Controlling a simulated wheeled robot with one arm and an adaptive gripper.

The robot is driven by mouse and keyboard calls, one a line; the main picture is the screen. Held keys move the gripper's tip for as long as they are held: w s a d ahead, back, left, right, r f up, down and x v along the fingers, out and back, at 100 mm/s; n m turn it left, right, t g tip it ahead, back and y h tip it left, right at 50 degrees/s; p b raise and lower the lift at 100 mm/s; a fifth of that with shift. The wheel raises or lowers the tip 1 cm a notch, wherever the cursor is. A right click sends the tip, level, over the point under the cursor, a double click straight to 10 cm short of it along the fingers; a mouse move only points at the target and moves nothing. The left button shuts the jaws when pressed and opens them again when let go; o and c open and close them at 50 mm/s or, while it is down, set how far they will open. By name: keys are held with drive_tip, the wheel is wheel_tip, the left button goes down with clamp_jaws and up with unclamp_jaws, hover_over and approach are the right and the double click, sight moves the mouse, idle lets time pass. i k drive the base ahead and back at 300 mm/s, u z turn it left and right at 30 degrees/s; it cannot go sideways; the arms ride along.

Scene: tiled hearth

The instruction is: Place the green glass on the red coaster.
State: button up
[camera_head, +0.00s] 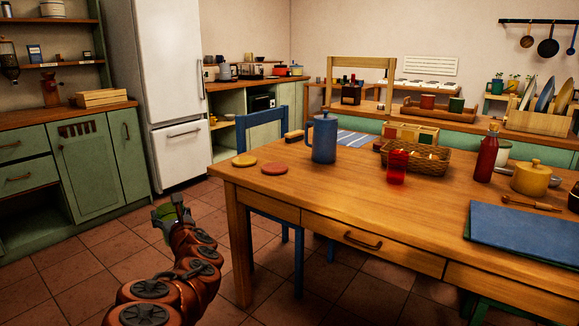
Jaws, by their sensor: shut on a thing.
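My gripper (174,207) is at the end of my raised arm, left of the wooden table and over the tiled floor. It is shut on the green glass (162,223), which shows only in part behind the gripper and arm. Whether the glass is upright is hard to tell. The red coaster (274,169) lies flat and bare near the table's left end, to the right of my gripper and apart from it.
A yellow coaster (245,160) lies left of the red one. A blue pitcher (323,139), a red glass (397,168) and a wicker basket (419,167) stand farther right on the table (330,200). A blue chair (262,135) stands behind the table's left end.

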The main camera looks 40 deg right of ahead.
sight(274, 166)
drive_tip(key=i, duration=0.95)
drive_tip(key=u, duration=0.05)
